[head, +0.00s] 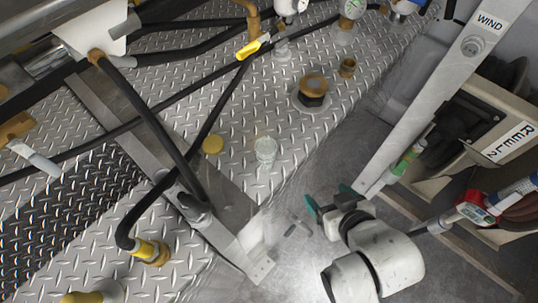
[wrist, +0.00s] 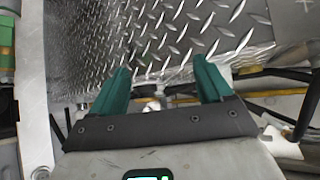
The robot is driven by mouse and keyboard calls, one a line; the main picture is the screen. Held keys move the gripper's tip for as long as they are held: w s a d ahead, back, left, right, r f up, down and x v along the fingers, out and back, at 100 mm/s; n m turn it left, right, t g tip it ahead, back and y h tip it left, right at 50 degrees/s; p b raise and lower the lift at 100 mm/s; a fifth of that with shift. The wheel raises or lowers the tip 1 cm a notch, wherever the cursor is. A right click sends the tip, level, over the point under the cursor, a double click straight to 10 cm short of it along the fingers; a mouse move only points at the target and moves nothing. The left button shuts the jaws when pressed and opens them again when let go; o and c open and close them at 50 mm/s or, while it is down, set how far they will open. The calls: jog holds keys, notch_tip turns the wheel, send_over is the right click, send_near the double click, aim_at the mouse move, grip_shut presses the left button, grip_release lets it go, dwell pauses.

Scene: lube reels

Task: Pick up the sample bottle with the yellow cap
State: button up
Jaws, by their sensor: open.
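A small clear bottle or jar (head: 265,150) stands on the diamond-plate deck in the head view. A round yellow cap-like disc (head: 213,144) lies to its left, apart from it; I cannot tell whether it is a loose cap or the top of something. My gripper (head: 329,199) is to the lower right of the clear bottle, past the deck's edge, with its green fingers spread and nothing between them. In the wrist view my gripper (wrist: 162,78) faces diamond plate, and no bottle shows there.
A black hose (head: 130,100) and a flat metal bar (head: 135,145) cross the deck on the left. A brown-topped fitting (head: 312,90) stands beyond the bottle. A grey post marked WIND (head: 440,90) and a REEL 2 housing (head: 505,140) are at right.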

aim_at(262, 146)
jog(key=w+a+r+t+y, duration=0.1)
jog(key=w+a, duration=0.1)
jog(key=a, duration=0.2)
jog(key=w+a+r+n+y, duration=0.1)
jog(key=a+r, duration=0.1)
jog(key=a, duration=0.2)
jog(key=w+a+r+n+t+y, duration=0.1)
jog(key=w+a+y, duration=0.1)
jog(key=a, duration=0.2)
jog(key=shift+w+a+r+t, duration=0.2)
jog(key=shift+w+r+t, duration=0.1)
jog(key=shift+w+r, duration=0.1)
jog(key=shift+p+x, duration=0.55)
jog(key=shift+x, duration=2.4)
jog(key=c, duration=1)
